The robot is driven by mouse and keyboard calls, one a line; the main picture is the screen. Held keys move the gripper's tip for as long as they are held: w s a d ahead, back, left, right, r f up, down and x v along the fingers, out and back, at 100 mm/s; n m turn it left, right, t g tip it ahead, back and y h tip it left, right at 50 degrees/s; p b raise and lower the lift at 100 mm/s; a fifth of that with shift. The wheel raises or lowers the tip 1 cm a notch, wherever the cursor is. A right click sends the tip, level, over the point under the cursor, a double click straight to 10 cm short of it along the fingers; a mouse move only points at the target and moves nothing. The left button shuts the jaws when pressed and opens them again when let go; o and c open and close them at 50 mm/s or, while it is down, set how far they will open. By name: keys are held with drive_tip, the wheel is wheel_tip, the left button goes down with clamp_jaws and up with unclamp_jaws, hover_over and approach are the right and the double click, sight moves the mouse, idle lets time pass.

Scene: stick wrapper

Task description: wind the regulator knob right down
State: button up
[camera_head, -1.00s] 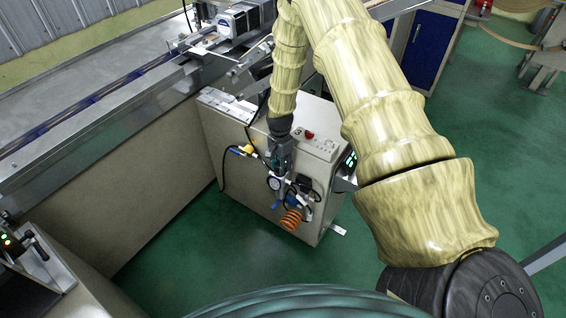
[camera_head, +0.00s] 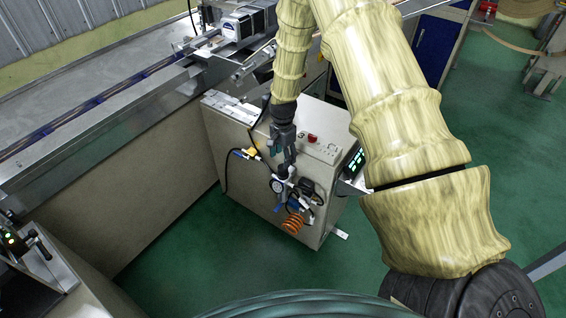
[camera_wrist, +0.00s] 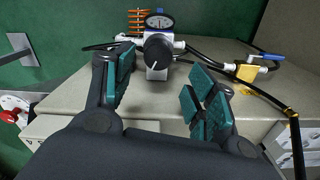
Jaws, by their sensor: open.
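The regulator knob (camera_wrist: 158,51) is a dark round knob beside a white-faced gauge (camera_wrist: 159,21), on the side of a beige cabinet. In the wrist view it lies beyond my fingertips, roughly between their lines. My gripper (camera_wrist: 163,85) is open, with teal pads on both fingers and nothing between them. In the head view my gripper (camera_head: 284,155) is just above the regulator, and the gauge (camera_head: 277,186) shows below it. The knob is hard to make out there, and I cannot tell whether the fingers touch it.
An orange coiled hose (camera_head: 292,223) hangs below the gauge. A yellow fitting with a blue lever (camera_wrist: 247,70) and black hoses sit to the right in the wrist view. A red button (camera_head: 312,138) is on the cabinet (camera_head: 225,140) top. Green floor lies open in front.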

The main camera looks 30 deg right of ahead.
sight(283, 170)
wheel_tip(283, 170, up, 6)
drive_tip(key=shift+w, duration=0.15)
idle(0.4)
drive_tip(key=m+b, duration=0.2)
drive_tip(key=f+m+b, duration=0.1)
drive_tip(key=m+b, duration=0.1)
drive_tip(key=s+f+m+b, duration=0.1)
drive_tip(key=m+b, duration=0.1)
drive_tip(key=b, duration=0.1)
drive_tip(key=shift+m, duration=0.3)
drive_tip(key=f+m, duration=0.1)
drive_tip(key=f, duration=0.4)
drive_tip(key=f+m, duration=0.1)
drive_tip(key=f, duration=0.4)
drive_tip(key=shift+w+a+f, duration=0.1)
drive_tip(key=shift+w+a, duration=0.05)
drive_tip(key=shift+w, duration=0.05)
